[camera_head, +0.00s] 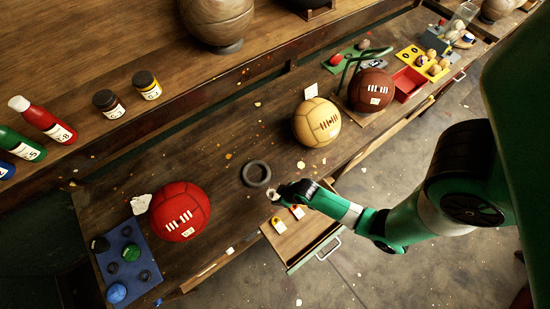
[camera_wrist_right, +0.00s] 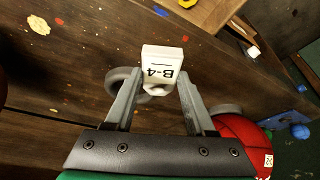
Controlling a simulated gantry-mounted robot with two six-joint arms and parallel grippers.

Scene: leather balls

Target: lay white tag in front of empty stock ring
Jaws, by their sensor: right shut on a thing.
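My right gripper (camera_head: 277,192) is shut on a white tag (camera_wrist_right: 163,62) marked B-4, held between the fingertips in the right wrist view (camera_wrist_right: 160,86). In the head view the tag is tiny and partly hidden by the fingers. The empty stock ring (camera_head: 256,173), dark grey, lies on the wooden bench with no ball on it, just up and left of the gripper. In the right wrist view the ring (camera_wrist_right: 116,76) shows behind the left finger, partly covered. I cannot tell if the tag touches the bench. My left gripper is not in view.
A red ball (camera_head: 180,211) stands left of the ring and a yellow ball (camera_head: 316,122) to its upper right, with a brown ball (camera_head: 371,90) beyond. An open drawer (camera_head: 303,238) with small items juts out below the gripper. A blue mat (camera_head: 126,262) lies at lower left.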

